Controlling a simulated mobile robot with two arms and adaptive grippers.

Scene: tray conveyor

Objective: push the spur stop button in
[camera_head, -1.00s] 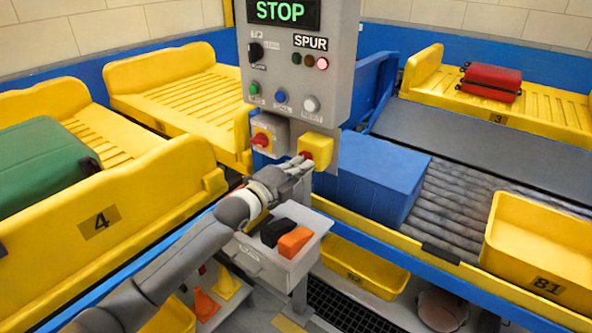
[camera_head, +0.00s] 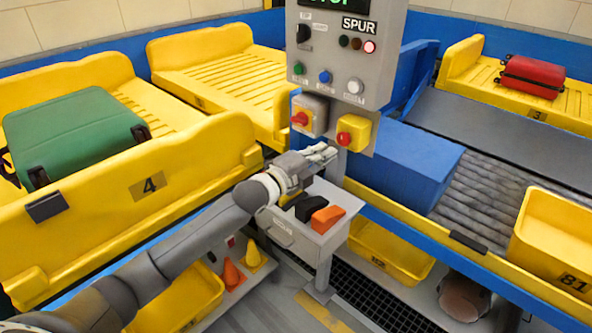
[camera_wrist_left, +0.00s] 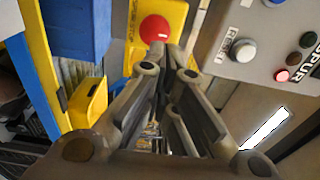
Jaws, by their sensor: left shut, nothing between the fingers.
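The spur stop button is a red mushroom head (camera_head: 344,137) on a yellow box under the grey SPUR panel (camera_head: 375,60). It also shows in the left wrist view (camera_wrist_left: 154,28), just beyond the fingertips. My left gripper (camera_head: 331,153) is shut and empty, its tips just below the button in the head view. A small gap seems to lie between the tips and the button. I cannot tell how far in the button sits. The display's green text is cut off by the top edge; a red lamp (camera_head: 369,47) is lit. My right gripper is not in view.
A red-and-yellow rotary switch (camera_head: 300,118) sits left of the button. A grey bin (camera_head: 300,236) with black and orange items is below my gripper. A blue box (camera_head: 405,160) stands behind on the rollers. Yellow trays flank both sides.

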